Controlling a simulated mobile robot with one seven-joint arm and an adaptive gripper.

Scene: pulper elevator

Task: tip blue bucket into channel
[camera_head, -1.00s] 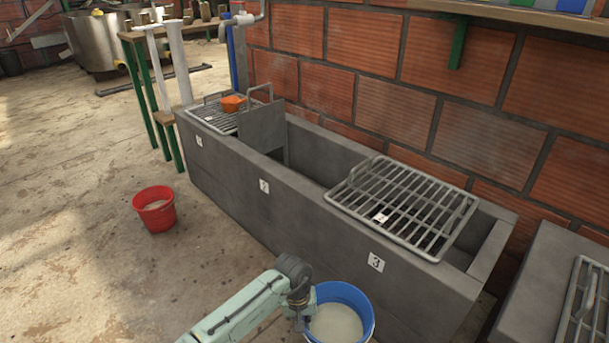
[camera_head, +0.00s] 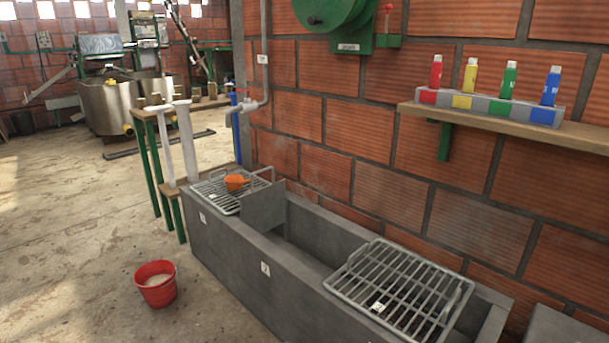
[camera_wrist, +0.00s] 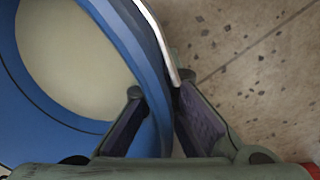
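The blue bucket (camera_wrist: 155,75) fills the left of the wrist view and holds a pale, cream-coloured content. My gripper (camera_wrist: 157,92) has one finger inside the bucket and one outside. The rim and wall fill the gap between the fingers, and both appear to touch it. The bucket and gripper are outside the current head view. The long grey concrete channel (camera_head: 228,252) runs along the brick wall in the head view. Its middle is open, between an upright divider plate (camera_head: 263,208) and a metal grate (camera_head: 385,283) lying across its right part.
A red bucket (camera_head: 155,288) stands on the floor left of the channel. An orange scoop (camera_head: 236,182) lies on the far grate (camera_head: 215,195). A shelf (camera_head: 500,122) with coloured bottles juts from the wall.

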